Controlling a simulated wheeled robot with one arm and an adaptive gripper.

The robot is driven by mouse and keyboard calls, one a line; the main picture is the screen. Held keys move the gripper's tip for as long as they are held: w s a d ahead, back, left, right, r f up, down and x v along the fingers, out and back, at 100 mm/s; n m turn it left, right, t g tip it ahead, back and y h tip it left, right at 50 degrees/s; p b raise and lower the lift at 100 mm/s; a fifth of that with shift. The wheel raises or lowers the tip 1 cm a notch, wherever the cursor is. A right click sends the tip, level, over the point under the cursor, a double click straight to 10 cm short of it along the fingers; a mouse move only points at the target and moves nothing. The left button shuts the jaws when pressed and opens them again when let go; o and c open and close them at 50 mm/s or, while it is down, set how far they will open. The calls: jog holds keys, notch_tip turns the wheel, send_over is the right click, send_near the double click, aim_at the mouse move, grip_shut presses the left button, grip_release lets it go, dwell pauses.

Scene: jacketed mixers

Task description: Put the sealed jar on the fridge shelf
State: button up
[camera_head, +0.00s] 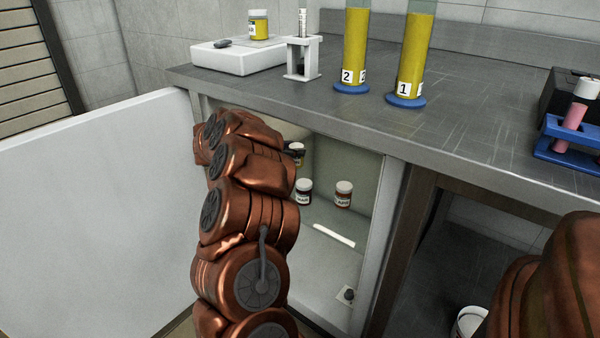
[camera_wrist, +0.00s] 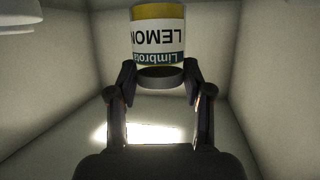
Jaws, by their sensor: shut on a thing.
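In the wrist view, my gripper (camera_wrist: 160,92) is shut on a jar (camera_wrist: 158,32). The jar has a yellow band and a white and teal label reading "LEMON" and "Limbrosa", upside down in this picture. Its dark grey round end lies between the fingertips. The fridge (camera_head: 365,200) is open below the bench, and my arm reaches into it. My gripper is hidden behind the arm in the head view. A small jar with a white lid (camera_head: 297,147) shows partly beside the arm; I cannot tell if it is the held one.
Two jars, one dark (camera_head: 304,192) and one reddish (camera_head: 343,194), stand in the fridge near a white bar (camera_head: 334,235). The open white door (camera_head: 90,210) is left. On the bench are a yellow jar (camera_head: 258,25), two yellow cylinders (camera_head: 354,50) and a blue rack (camera_head: 560,150).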

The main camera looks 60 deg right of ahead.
notch_tip(320, 180, down, 6)
jog(key=b, duration=0.3)
jog(key=o, duration=1.3)
jog(key=shift+c, duration=0.2)
jog(key=shift+w+a+r+p, duration=0.1)
jog(key=shift+a+r+p, duration=0.1)
jog(key=shift+r+p, duration=0.1)
jog(key=p+v, duration=0.5)
jog(key=v, duration=0.6)
jog(key=shift+a, duration=0.2)
jog(key=shift+w+f, duration=0.1)
jog(key=shift+w, duration=0.05)
